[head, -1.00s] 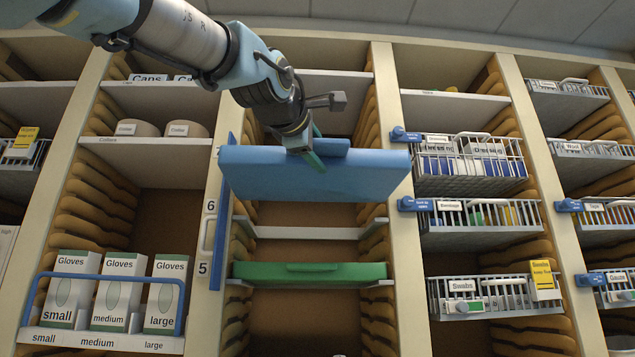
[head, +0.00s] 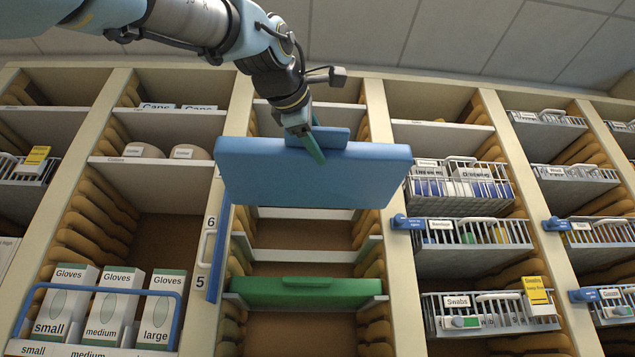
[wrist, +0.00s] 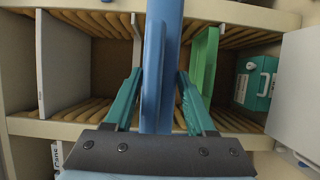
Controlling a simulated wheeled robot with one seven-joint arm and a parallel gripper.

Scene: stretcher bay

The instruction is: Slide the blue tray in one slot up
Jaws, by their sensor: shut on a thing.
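The blue tray (head: 310,175) is held up in front of the middle bay, above the green tray and its slots. Its front fills the width of that bay, and it hides the slots behind it. My gripper (head: 308,145) is at the tray's front handle, coming from above, and is shut on it. In the wrist view my gripper's green fingers (wrist: 160,105) stand on both sides of the blue tray (wrist: 160,65), seen edge-on. Whether its rear edge is in a slot I cannot tell.
The green tray (head: 305,290) sits in a lower slot. A white shelf (head: 300,255) lies between the trays. A blue upright bar (head: 217,250) stands at the left post by slot numbers 6 and 5. Wire baskets (head: 475,235) hang right; glove boxes (head: 105,305) stand left.

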